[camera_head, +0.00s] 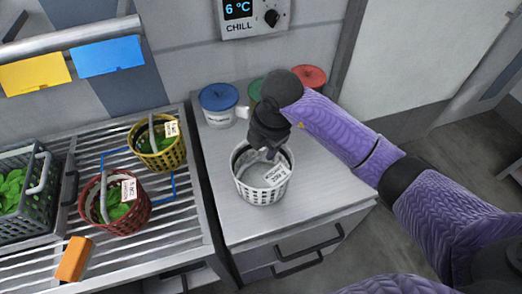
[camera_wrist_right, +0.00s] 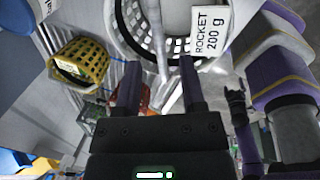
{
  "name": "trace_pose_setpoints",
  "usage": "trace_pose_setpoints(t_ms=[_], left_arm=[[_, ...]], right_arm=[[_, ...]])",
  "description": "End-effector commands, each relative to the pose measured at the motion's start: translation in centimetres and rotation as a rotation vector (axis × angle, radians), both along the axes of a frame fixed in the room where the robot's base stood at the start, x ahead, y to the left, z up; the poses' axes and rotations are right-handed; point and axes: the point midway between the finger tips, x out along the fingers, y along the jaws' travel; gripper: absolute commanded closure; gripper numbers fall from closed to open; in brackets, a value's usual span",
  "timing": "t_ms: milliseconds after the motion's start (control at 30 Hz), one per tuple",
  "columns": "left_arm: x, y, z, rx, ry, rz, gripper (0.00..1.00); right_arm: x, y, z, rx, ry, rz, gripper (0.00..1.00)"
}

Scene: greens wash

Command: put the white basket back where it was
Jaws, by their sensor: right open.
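The white basket (camera_head: 250,191) stands upright on the grey counter, right of the slatted rack. Its label reads ROCKET 200 g in the right wrist view, where its perforated wall (camera_wrist_right: 178,45) fills the top. My right gripper (camera_head: 268,152) is over the basket, pointing down. In the wrist view its jaws (camera_wrist_right: 160,75) are open, with the pale basket handle (camera_wrist_right: 153,35) running between them; I cannot tell if they touch it. The gripper and arm hide part of the basket's inside. A blue outline (camera_head: 174,188) marks the rack between other baskets. My left gripper is out of view.
On the rack (camera_head: 175,235) are a yellow basket (camera_head: 160,158), a red basket (camera_head: 128,218) and a dark crate (camera_head: 30,228), all with greens. An orange block (camera_head: 74,259) lies in front. Blue (camera_head: 219,98), green and red (camera_head: 308,77) lidded tubs stand behind the white basket.

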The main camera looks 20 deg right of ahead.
Motion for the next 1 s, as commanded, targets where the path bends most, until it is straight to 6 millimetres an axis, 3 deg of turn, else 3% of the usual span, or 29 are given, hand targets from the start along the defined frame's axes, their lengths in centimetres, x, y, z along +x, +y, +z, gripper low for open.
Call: trace_pose_setpoints(t_ms=[33,100,300,1000], left_arm=[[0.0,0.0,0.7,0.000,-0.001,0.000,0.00],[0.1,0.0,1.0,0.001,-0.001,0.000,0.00],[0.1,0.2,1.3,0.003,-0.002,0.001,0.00],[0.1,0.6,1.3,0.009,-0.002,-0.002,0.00]], right_arm=[[-0.2,-0.2,1.7,-0.001,-0.005,0.000,0.48],[-0.5,-0.3,3.4,0.000,-0.005,0.001,0.48],[-1.1,-0.5,5.8,0.000,-0.001,0.000,0.48],[-1.2,-0.5,5.8,0.000,0.001,0.000,0.48]])
